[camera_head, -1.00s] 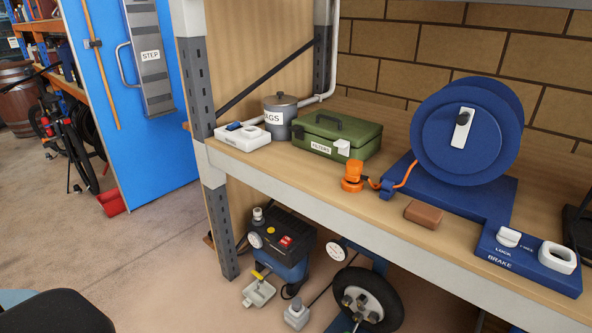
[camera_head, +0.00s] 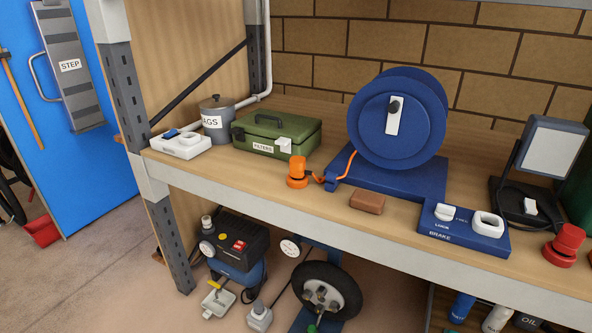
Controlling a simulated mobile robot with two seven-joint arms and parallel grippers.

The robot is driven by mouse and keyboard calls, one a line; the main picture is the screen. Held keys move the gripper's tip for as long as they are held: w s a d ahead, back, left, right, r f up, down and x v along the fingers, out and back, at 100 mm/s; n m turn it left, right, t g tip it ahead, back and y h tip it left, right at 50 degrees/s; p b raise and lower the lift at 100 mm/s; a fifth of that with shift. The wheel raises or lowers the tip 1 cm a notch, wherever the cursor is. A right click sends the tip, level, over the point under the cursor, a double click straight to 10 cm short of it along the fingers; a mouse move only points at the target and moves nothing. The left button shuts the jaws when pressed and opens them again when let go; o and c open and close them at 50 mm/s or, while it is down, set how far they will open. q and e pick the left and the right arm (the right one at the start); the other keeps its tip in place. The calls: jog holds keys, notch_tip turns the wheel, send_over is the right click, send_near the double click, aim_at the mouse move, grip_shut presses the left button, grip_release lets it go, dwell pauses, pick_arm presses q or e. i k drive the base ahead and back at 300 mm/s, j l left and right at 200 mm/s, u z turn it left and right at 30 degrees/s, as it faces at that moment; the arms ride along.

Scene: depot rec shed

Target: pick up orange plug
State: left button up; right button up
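The orange plug (camera_head: 297,172) stands upright on the wooden shelf near its front edge, in front of the green box marked FILTERS (camera_head: 275,135). An orange cord (camera_head: 345,166) runs from beside the plug to the blue cable reel (camera_head: 398,118), which stands on a blue base to the right. Nothing covers the plug. Neither of my grippers is in view.
A brown block (camera_head: 367,202) lies on the shelf right of the plug. A blue BRAKE panel (camera_head: 465,228), a lamp (camera_head: 548,150) and a red knob-shaped item (camera_head: 565,246) are further right. A grey metal post (camera_head: 150,150) carries the shelf's left end. A compressor (camera_head: 235,250) stands below.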

aim_at(297, 171)
jog(key=i+j, duration=0.35)
jog(key=j, duration=0.15)
jog(key=i+j+u, duration=0.1)
jog(key=i+j, duration=0.2)
jog(key=j, duration=0.2)
jog(key=i+j, duration=0.35)
jog(key=j, duration=0.15)
